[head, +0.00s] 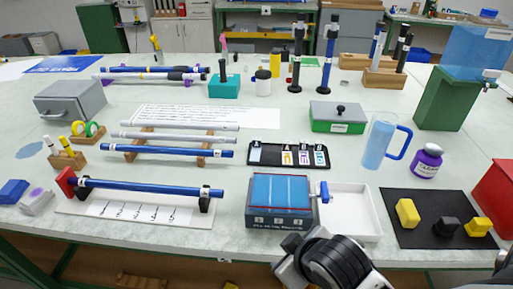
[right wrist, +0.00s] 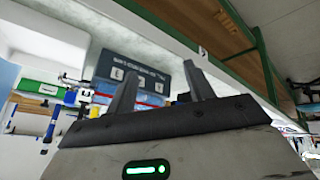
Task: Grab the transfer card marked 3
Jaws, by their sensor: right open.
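Several small white cards with coloured marks, one of them this card (head: 303,155), stand in a black tray (head: 265,154) at the middle of the table. Their numbers are too small to read, so I cannot tell which is marked 3. My right gripper shows in the right wrist view (right wrist: 158,80), its two fingers apart with nothing between them. In the head view my right arm reaches in at the bottom, below the grey box, well short of the cards. My left gripper is not in view.
A grey box with a blue top (head: 281,189) and a white tray (head: 349,212) stand between my right arm and the cards. A green box (head: 337,117), a blue jug (head: 378,143) and a purple jar (head: 427,161) are right of the cards. Rod racks (head: 180,152) lie left.

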